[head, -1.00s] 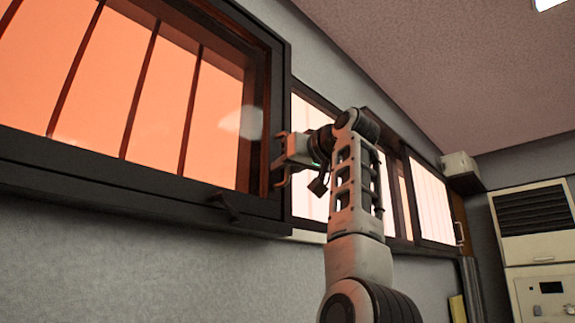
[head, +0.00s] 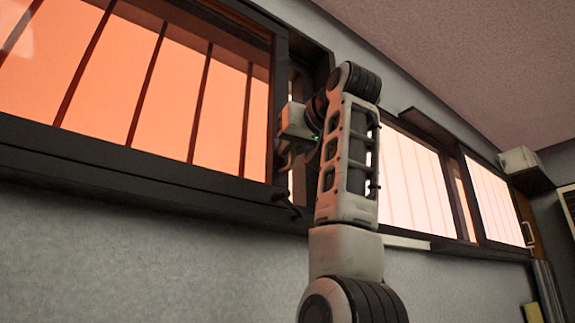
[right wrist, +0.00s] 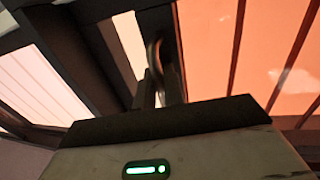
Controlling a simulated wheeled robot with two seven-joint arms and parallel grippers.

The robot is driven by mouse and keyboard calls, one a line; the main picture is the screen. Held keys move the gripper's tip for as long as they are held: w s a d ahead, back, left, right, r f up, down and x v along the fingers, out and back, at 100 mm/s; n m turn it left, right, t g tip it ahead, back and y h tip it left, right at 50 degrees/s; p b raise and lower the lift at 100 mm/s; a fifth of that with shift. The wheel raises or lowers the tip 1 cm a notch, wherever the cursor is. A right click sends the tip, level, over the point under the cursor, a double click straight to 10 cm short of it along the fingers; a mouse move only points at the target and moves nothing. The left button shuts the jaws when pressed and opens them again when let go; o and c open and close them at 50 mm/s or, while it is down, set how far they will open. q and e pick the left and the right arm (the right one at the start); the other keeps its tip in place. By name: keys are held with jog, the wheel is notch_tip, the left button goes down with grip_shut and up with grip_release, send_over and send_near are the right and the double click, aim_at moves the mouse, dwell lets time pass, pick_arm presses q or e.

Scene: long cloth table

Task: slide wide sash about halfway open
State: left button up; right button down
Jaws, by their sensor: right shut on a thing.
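The wide sash (head: 165,90) fills the left of the head view, a dark frame around orange-lit glass with thin dark bars. Its right stile (head: 279,110) stands apart from the dark outer frame (head: 322,65), with a narrow bright gap between them. My right gripper (head: 284,155) is at this stile, shut on the sash's handle, which is mostly hidden by the gripper. In the right wrist view, a curved handle (right wrist: 153,55) shows at the fingers, beside the orange pane and the gap. My left gripper is not in view.
Another lit window (head: 410,165) and a further one (head: 492,205) continue along the wall to the right. A small white box (head: 521,168) is mounted beyond them. The grey wall (head: 150,260) below the sash is clear. My right arm hides part of the outer frame.

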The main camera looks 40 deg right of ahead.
aim_at(268, 150)
jog(key=a, duration=0.2)
jog(key=shift+w+a, duration=0.15)
jog(key=shift+a, duration=0.15)
jog(key=shift+w+a, duration=0.1)
jog(key=shift+a, duration=0.45)
jog(key=c, duration=1.7)
grip_release()
